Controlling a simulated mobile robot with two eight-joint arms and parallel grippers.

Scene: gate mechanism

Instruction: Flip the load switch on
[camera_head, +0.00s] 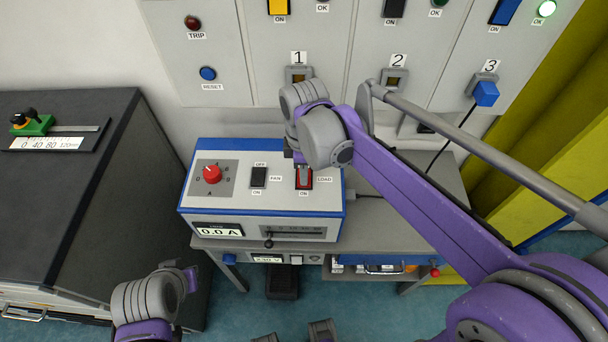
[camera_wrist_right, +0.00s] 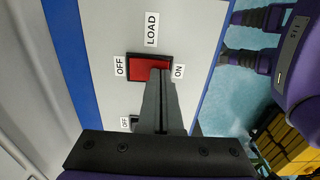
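The load switch (camera_head: 299,184) is a red rocker in a black frame, at the right of the top of a white and blue box (camera_head: 270,208). In the right wrist view the red rocker (camera_wrist_right: 144,68) lies between its OFF and ON labels. My right gripper (camera_head: 304,172) points down at it. Its fingers (camera_wrist_right: 162,74) are shut together, with no object between them. The tips overlap the rocker's ON side and seem to touch it. They hide part of that side. My left wrist shows at the lower left; its fingers cannot be made out.
The box also has a red knob (camera_head: 213,174), a black FAN switch (camera_head: 258,177) and a display (camera_head: 217,230) reading 0.0 A. It stands on a grey table (camera_head: 418,216). A cabinet with numbered panels (camera_head: 340,40) rises behind. A dark cabinet (camera_head: 60,190) stands left.

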